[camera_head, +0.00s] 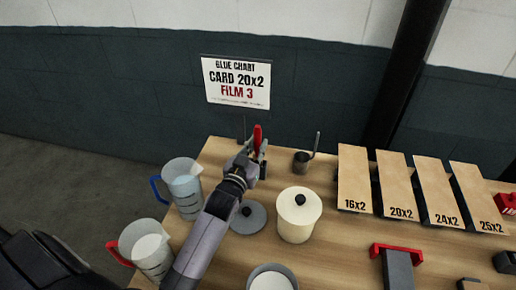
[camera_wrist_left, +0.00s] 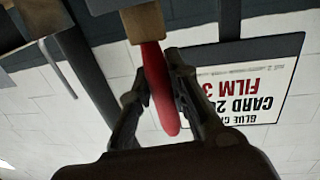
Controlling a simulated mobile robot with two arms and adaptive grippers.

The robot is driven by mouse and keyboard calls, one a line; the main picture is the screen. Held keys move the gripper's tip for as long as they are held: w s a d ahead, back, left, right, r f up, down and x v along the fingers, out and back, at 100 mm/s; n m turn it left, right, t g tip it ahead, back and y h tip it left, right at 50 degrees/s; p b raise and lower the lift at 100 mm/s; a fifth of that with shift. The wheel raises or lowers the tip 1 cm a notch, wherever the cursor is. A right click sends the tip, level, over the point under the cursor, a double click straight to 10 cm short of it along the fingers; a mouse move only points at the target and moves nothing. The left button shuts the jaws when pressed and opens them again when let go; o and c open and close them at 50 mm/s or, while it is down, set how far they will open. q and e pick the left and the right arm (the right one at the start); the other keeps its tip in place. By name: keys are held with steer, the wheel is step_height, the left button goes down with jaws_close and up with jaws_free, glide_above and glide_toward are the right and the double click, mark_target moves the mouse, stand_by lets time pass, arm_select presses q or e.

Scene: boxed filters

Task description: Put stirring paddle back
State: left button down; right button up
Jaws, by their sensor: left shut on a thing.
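The stirring paddle's red handle (camera_head: 257,138) stands up at the back left of the wooden table. My left gripper (camera_head: 254,157) is closed around it. In the left wrist view the red handle (camera_wrist_left: 157,88) lies between the two dark fingers of my left gripper (camera_wrist_left: 160,85), with a brown collar (camera_wrist_left: 144,22) at its far end. The paddle's lower part is hidden in the head view. A small dark metal cup (camera_head: 301,162) with an upright handle stands just right of the gripper. My right gripper is not in view.
A lidded cream pot (camera_head: 297,216) and a grey lid (camera_head: 249,217) lie close to my left arm. A blue-handled jug (camera_head: 184,187) and a red-handled jug (camera_head: 150,252) stand left. Several labelled boards (camera_head: 354,175) fill the right. A sign (camera_head: 236,82) hangs behind.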

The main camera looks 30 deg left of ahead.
arm_select(q)
steer(key=shift+s, duration=0.2)
steer(key=shift+f, duration=0.1)
steer(key=c, duration=1.6)
jaws_free()
steer(key=shift+o, duration=0.4)
